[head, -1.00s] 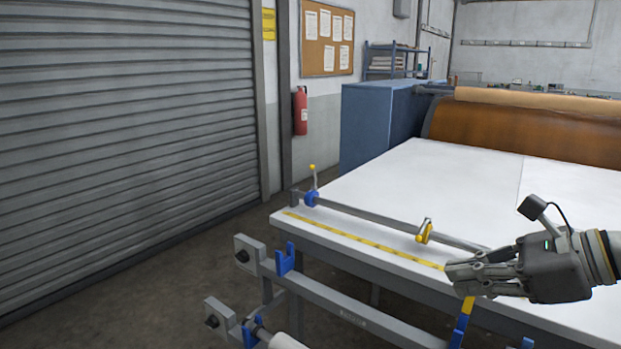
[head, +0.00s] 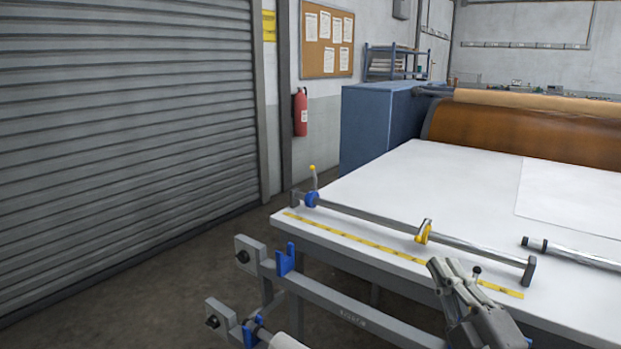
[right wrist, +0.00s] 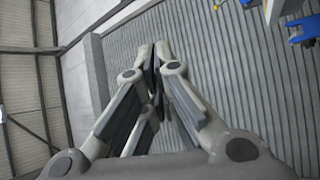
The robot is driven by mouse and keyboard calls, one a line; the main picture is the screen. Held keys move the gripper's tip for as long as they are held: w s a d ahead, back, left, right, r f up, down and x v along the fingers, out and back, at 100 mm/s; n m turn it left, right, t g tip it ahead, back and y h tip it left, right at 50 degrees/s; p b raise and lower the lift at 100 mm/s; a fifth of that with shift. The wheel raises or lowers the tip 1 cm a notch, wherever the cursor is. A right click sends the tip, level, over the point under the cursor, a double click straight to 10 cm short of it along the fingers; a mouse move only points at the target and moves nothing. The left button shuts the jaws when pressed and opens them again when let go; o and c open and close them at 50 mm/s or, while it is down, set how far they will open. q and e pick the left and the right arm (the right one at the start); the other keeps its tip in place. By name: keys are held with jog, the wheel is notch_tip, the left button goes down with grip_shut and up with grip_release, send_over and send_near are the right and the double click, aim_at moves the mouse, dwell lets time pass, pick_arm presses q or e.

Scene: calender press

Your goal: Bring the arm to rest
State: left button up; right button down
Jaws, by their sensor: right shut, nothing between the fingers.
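My right gripper (head: 447,268) is at the lower right of the head view, in front of the white table's (head: 400,190) front edge. Its fingers point up and to the left, and it is shut and empty. In the right wrist view the closed fingertips (right wrist: 153,52) meet in front of the grey roller shutter, touching nothing. My left gripper is in neither view.
A grey bar with a yellow slider (head: 424,231) runs along the table front, above a yellow measuring strip (head: 370,244). Below is a grey frame with blue brackets (head: 286,260). A dark-ended rod (head: 575,253) lies at right. The floor by the shutter (head: 120,140) is clear.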

jog(key=s+d+f+m+g+h, duration=0.1)
jog(key=s+f+m+g+h, duration=0.2)
jog(key=f, duration=0.4)
jog(key=s+d+f+m+g+h, duration=0.1)
jog(key=d+f+m+g, duration=0.2)
jog(key=f, duration=0.5)
jog(key=s+f+m+g+h, duration=0.2)
jog(key=s+f+m+g, duration=0.1)
jog(key=f+m, duration=0.3)
jog(key=s+a+f+m+g+y, duration=0.1)
jog(key=s+a+f+g, duration=0.3)
jog(key=s+f, duration=0.45)
jog(key=s+a+f+m+g+y, duration=0.1)
jog(key=s+f+m+g, duration=0.1)
jog(key=s+f+g, duration=0.5)
jog(key=s+f+p, duration=0.1)
jog(key=s+f, duration=0.1)
jog(key=f, duration=0.9)
jog(key=s+f+p, duration=0.1)
jog(key=s+f, duration=0.1)
jog(key=f, duration=1)
jog(key=s+d+f+p, duration=0.2)
jog(key=s+d+f, duration=0.1)
jog(key=s+f, duration=1.2)
jog(key=shift+s+f+n+g+h, duration=0.15)
jog(key=shift+s+n+g+h, duration=0.2)
jog(key=shift+s, duration=0.85)
